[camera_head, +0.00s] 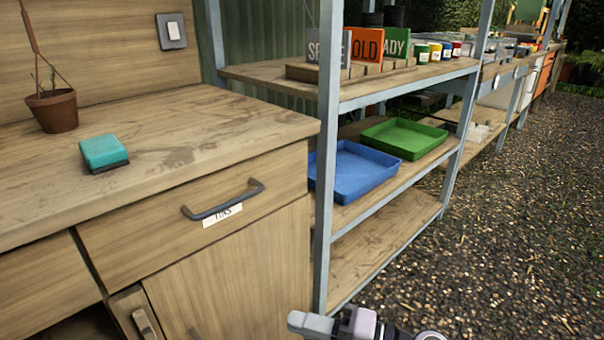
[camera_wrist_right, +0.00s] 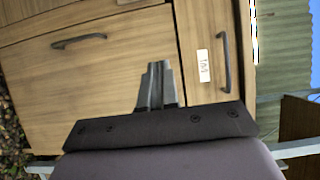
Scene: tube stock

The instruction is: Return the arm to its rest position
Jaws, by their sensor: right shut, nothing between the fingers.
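My right gripper (camera_wrist_right: 156,80) is shut and empty in the right wrist view, its fingers together in front of the wooden cabinet (camera_wrist_right: 140,50). In the head view, part of my right arm shows at the bottom edge, right of the cabinet (camera_head: 240,260). The fingertips are not clearly seen there. My left gripper is in neither view.
A drawer handle (camera_head: 222,200) with a label sticks out from the cabinet front. A shelf rack with a metal post (camera_head: 326,150) stands beside it, holding a blue tray (camera_head: 350,195) and a green tray (camera_head: 425,152). The gravel (camera_head: 500,240) at right is clear.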

